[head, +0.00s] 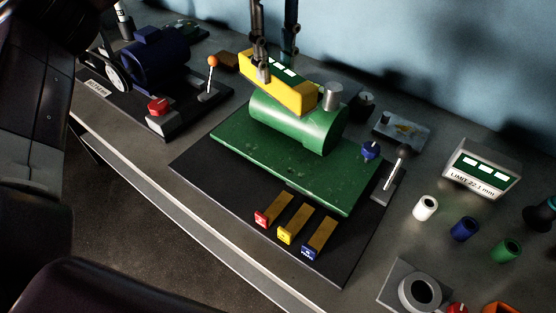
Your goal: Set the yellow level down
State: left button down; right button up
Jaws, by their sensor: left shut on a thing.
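The yellow level (290,92) is a long block with pale windows in a green strip on its top. In the head view it lies along the top of the green cylinder (300,123), over its upper left part. I cannot tell whether it touches the cylinder. My left gripper (263,74) comes down from above and is shut on the level near its left half. The fingers hide a small part of the level. The cylinder lies on a green plate (240,139). My right gripper is not in view.
A dark base (335,267) carries the plate and red, yellow and blue-ended tabs (292,222). A blue motor (156,58) stands left, beside an orange-knobbed lever (212,65). A limit display (481,170) and coloured cylinders (464,229) stand right. The wall is close behind.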

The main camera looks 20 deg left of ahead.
pick_arm(q)
jog(key=shift+d+r+n, duration=0.25)
jog(key=shift+r+n, duration=0.2)
jog(key=shift+n, duration=0.65)
send_near(296, 119)
jog(key=s+a+f, duration=0.3)
jog(key=s+f, duration=0.2)
jog(key=f, duration=0.3)
notch_tip(296, 119, down, 4)
jog(key=shift+d+r+n+p, duration=0.15)
jog(key=shift+n+p, duration=0.15)
jog(key=shift+p, duration=0.6)
jog(key=shift+f, duration=0.4)
jog(key=c, duration=1.8)
grip_release()
jog(key=shift+o, duration=0.2)
